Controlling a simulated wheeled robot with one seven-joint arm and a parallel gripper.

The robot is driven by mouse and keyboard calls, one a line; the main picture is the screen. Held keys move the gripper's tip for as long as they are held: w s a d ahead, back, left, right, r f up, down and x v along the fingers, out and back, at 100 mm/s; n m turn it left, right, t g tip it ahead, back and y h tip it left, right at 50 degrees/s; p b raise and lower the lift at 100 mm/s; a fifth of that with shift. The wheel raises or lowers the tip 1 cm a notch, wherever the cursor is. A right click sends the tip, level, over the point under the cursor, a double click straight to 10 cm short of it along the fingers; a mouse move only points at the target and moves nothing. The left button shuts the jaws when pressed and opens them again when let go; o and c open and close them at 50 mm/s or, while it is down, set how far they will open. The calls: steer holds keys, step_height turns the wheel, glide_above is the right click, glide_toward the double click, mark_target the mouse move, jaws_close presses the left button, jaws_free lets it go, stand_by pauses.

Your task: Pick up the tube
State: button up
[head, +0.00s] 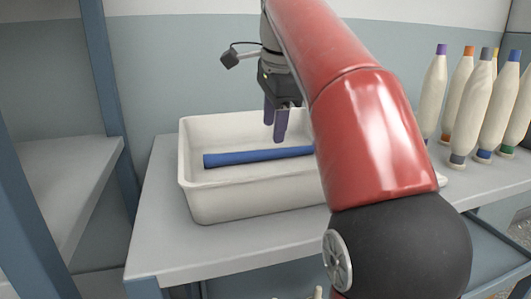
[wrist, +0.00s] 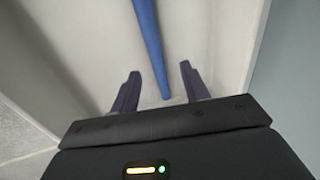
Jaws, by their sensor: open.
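The tube is a long blue rod (head: 255,156) lying along the floor of a white tray (head: 203,201) in the head view. Its right end is hidden behind my red arm. My gripper (head: 275,138) is above the tray, pointing down, open and empty. In the wrist view the tube (wrist: 151,42) runs from the top edge down to between the two dark fingers of my gripper (wrist: 158,82). One end of the tube shows there, near the gripper body. The fingers are apart from the tube on both sides.
The tray stands on a grey table (head: 165,239). Several white bobbins (head: 432,95) with coloured tips stand upright at the right. A blue-framed shelf (head: 75,160) is at the left. The tray walls rise around the tube.

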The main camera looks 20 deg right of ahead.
mark_target(275, 151)
steer(key=shift+s+d+b+x, duration=0.1)
steer(key=shift+s+b+x, duration=0.1)
steer(key=shift+x, duration=1.15)
steer(key=shift+s+d+b+x, duration=0.1)
steer(key=shift+s+x, duration=0.05)
steer(key=shift+x, duration=1.25)
steer(key=shift+f, duration=0.1)
steer(key=c, duration=1)
jaws_close()
